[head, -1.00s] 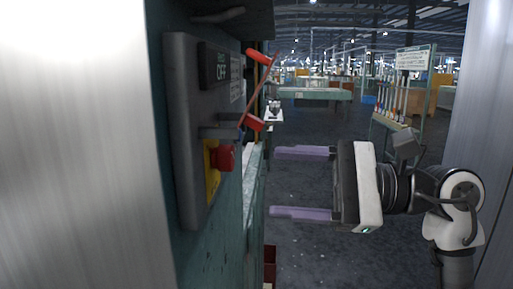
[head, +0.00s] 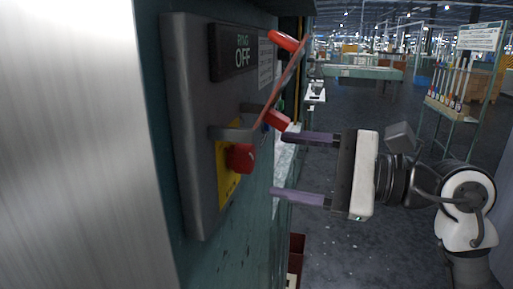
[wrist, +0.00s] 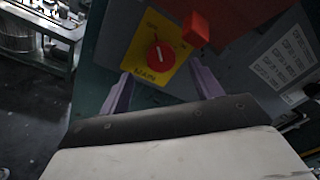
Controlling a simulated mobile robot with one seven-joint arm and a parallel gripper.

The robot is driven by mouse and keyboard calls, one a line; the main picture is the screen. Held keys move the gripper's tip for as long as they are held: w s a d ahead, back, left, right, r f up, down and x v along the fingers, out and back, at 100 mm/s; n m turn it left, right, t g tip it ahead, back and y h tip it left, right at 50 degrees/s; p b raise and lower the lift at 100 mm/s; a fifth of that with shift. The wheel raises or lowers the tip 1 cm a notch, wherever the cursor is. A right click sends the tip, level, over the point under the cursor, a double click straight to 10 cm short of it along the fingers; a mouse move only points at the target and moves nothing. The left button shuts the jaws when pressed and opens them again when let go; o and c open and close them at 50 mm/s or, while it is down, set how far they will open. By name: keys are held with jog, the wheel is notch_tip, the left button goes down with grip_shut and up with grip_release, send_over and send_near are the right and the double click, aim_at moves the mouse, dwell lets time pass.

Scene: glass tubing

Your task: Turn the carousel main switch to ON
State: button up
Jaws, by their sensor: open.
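The main switch is a red rotary knob (head: 241,157) on a yellow plate (head: 226,181), low on a grey panel (head: 188,130). In the wrist view the knob (wrist: 160,56) has a white pointer mark, and the yellow plate (wrist: 146,72) reads MAIN. A display (head: 236,52) above reads RING OFF. My gripper (head: 305,168) is open and empty, its two purple fingers pointing at the panel from the right, apart from the knob. In the wrist view the fingertips (wrist: 158,78) lie on either side below the knob.
A grey bracket (head: 233,133) juts out above the knob. Open floor (head: 345,250) lies to the right. A rack of rods (head: 452,85) stands farther back.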

aim_at(252, 159)
jog(key=p+x, duration=0.1)
jog(key=x, duration=0.5)
jog(key=shift+p, duration=0.3)
jog(key=shift+c, duration=0.5)
jog(key=c, duration=0.9)
